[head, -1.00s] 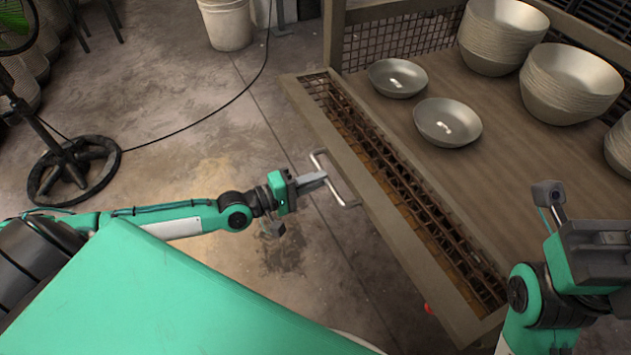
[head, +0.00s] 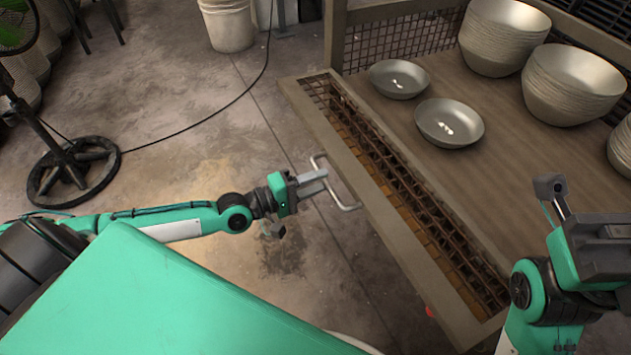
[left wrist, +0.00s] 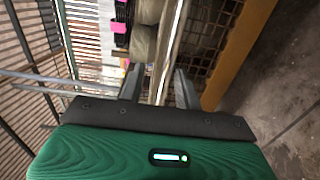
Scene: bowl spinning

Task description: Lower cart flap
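The cart flap (head: 390,212) is a framed mesh panel along the cart's near side, tilted outward beside the shelf. A U-shaped metal handle (head: 345,206) sticks out from its outer face. My left gripper (head: 322,178) is at this handle, its fingers overlapping the bar in the head view. In the left wrist view the fingers (left wrist: 158,88) are apart, with a pale metal bar (left wrist: 171,50) running between them; whether they touch it I cannot tell. My right gripper (head: 605,250) is by the cart's near right end, its fingers unclear.
Two single bowls (head: 449,123) (head: 398,79) and stacks of bowls (head: 572,85) (head: 503,38) stand on the cart shelf (head: 480,175). A white bucket (head: 228,25), a fan stand (head: 72,172) and a black cable lie beyond.

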